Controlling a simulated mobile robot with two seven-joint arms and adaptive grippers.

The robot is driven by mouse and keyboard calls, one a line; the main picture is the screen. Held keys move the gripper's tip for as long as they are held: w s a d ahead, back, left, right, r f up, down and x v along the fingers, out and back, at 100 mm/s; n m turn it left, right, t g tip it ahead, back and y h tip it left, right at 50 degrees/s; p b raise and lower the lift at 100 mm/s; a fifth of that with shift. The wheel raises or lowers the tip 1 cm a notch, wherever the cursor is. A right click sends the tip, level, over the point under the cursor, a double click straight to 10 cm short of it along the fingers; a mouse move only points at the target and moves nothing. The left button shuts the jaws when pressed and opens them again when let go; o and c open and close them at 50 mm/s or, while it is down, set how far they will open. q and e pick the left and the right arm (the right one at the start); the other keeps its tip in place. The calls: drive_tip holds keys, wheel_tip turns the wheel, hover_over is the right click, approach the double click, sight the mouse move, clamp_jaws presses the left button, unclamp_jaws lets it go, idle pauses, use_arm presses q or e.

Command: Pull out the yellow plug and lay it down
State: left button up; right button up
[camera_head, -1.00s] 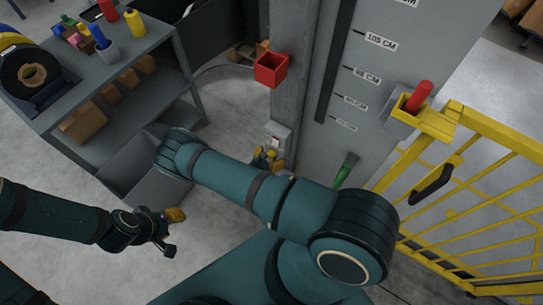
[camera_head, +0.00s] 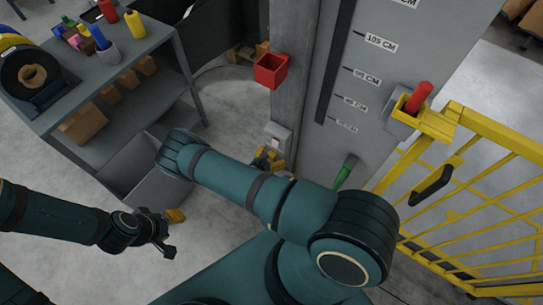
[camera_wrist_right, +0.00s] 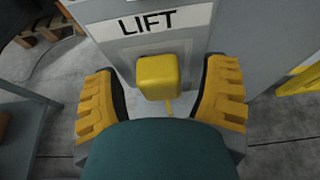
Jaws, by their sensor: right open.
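The yellow plug (camera_wrist_right: 158,77) is a rounded block in a grey panel under the LIFT label, with a thin yellow cord below it. In the right wrist view it sits between the fingers of my right gripper (camera_wrist_right: 162,95), which is open with a visible gap on each side. In the head view my right gripper (camera_head: 268,160) is small, beside the grey box (camera_head: 278,137) on the post; the plug cannot be made out there. My left gripper (camera_head: 172,232) hangs at the lower left, its fingers apart and empty.
A red open box (camera_head: 270,71) is fixed to the post above. A grey shelf unit (camera_head: 110,75) stands at left with a grey bin (camera_head: 150,185) beside it. A yellow gate (camera_head: 490,190) and a green handle (camera_head: 345,172) are at right. Bare floor (camera_head: 215,220) lies between my arms.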

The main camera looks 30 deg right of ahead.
clamp_jaws()
idle(0.3)
drive_tip(key=shift+a, duration=0.1)
use_arm(q)
drive_tip(key=shift+r, duration=0.1)
use_arm(e)
drive_tip(key=shift+s+a, duration=0.4)
drive_tip(key=shift+a, duration=0.5)
drive_tip(key=shift+s+a, duration=0.35)
drive_tip(key=shift+a, duration=0.5)
drive_tip(key=shift+s+a, duration=0.4)
drive_tip(key=shift+a, duration=0.5)
